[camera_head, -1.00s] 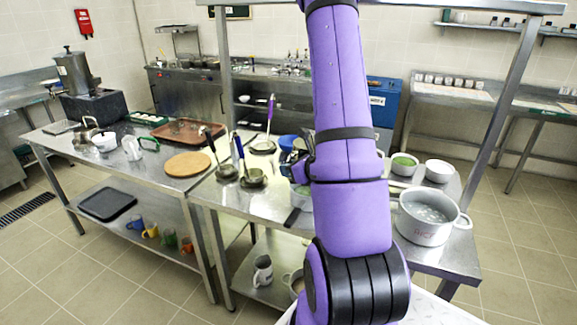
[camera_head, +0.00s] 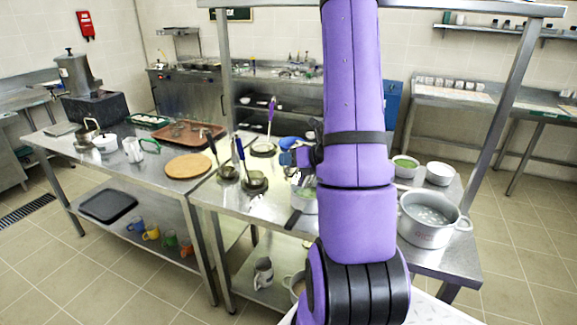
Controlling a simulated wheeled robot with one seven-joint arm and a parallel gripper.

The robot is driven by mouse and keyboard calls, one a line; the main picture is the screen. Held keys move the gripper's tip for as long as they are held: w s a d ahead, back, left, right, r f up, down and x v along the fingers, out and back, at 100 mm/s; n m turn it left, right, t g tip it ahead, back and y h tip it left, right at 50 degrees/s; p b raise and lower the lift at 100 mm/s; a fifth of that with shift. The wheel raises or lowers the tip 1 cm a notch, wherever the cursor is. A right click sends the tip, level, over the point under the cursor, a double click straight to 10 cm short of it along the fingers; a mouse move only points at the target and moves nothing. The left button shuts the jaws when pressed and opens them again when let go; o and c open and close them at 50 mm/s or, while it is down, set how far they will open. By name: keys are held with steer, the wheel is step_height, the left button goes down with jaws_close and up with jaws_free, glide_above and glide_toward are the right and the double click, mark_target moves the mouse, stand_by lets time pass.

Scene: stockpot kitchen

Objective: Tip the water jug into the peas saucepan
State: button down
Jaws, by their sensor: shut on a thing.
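My gripper (camera_head: 306,155) is beside my forearm, over the middle table, and is partly hidden by the arm. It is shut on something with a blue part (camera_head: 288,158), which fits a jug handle. The rest of the held thing is pale and too small and covered to make out, so its tilt and any water cannot be told. Just below stands a metal saucepan (camera_head: 304,204) with a dark handle pointing toward the front left. My arm covers its right side. Its contents do not show clearly.
A clear jug with a green handle (camera_head: 133,150) stands on the left table. A large pot (camera_head: 430,238) and two white bowls, one with green contents (camera_head: 403,173), stand right of my arm.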

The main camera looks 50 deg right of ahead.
mark_target(299, 145)
steer(key=d+r+m, duration=0.1)
steer(key=r+m+y, duration=0.1)
steer(key=shift+d+r+m+y, duration=0.3)
steer(key=shift+d, duration=0.05)
steer(key=shift+d+r+m+t, duration=0.15)
steer(key=shift+d+m+t, duration=0.05)
steer(key=shift+m+t, duration=0.1)
steer(key=d+m, duration=0.1)
steer(key=d+m+y, duration=0.1)
steer(key=d, duration=0.1)
steer(key=shift+r+m+t+y, duration=0.2)
steer(key=shift+m+t+y, duration=0.1)
steer(key=d+m+t+y, duration=0.1)
steer(key=d+m+t, duration=0.2)
steer(key=d+m, duration=0.6)
steer(key=shift+d+f+m+t, duration=0.2)
steer(key=shift+d+m+t, duration=0.2)
steer(key=shift+d, duration=1.75)
steer(key=shift+s, duration=0.1)
stand_by(1.1)
